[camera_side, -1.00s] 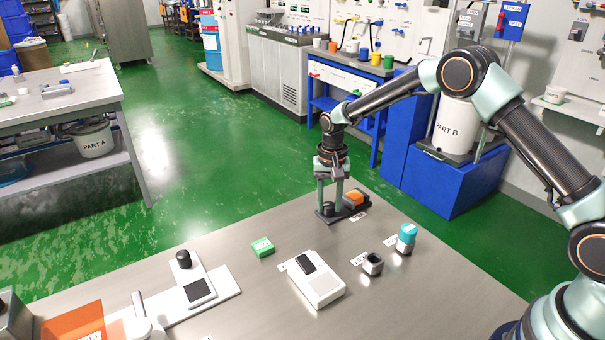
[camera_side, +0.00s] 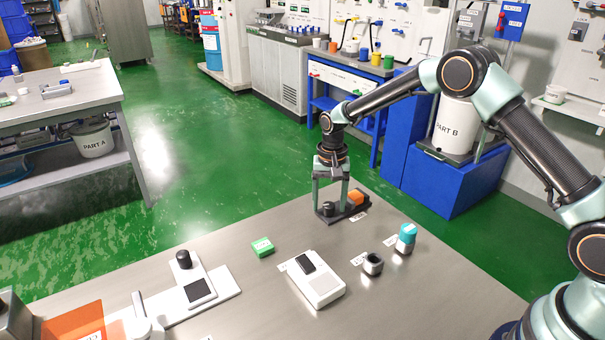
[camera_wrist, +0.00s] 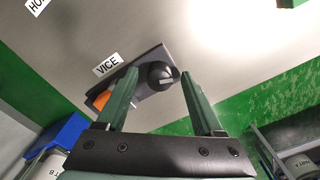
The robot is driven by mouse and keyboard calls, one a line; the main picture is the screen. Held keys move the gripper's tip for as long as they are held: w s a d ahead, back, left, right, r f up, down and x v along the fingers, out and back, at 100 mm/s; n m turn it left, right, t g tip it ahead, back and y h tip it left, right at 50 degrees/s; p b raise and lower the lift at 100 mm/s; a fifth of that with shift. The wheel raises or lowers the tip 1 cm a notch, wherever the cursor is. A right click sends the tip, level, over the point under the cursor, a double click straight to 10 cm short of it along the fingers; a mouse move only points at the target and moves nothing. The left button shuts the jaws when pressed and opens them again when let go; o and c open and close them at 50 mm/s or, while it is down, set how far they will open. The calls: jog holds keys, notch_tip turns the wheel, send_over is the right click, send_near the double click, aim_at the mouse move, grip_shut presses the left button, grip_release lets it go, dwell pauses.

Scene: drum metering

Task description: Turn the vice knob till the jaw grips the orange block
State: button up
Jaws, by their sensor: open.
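The dark vice (camera_side: 350,211) sits at the table's far edge, with the label VICE beside it. Its round black knob (camera_side: 328,209) is at the left end, and the orange block (camera_side: 356,197) is at the right. My gripper (camera_side: 329,201) points down over the knob, open, with one finger on each side of it. In the wrist view the knob (camera_wrist: 160,74) shows between my spread fingertips (camera_wrist: 158,73). I cannot tell whether the vice jaw touches the block.
A white device (camera_side: 317,280), a green block (camera_side: 262,247), a grey socket (camera_side: 372,264) and a teal-topped cylinder (camera_side: 406,236) stand nearer on the table. The table edge lies just beyond the vice. Bare table separates the vice from these things.

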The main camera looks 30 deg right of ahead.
aim_at(329, 205)
notch_tip(329, 205, up, 12)
dwell(0.5)
jog(key=s+d+r+n+t, duration=0.1)
jog(key=s+r+n+t, duration=0.2)
jog(key=s+r, duration=0.75)
jog(key=s+d+n+t, duration=0.1)
jog(key=s+n, duration=0.3)
jog(key=s, duration=0.8)
jog(key=shift+s+d+r+t, duration=0.2)
jog(key=shift+s+t, duration=0.2)
jog(key=shift+t, duration=0.4)
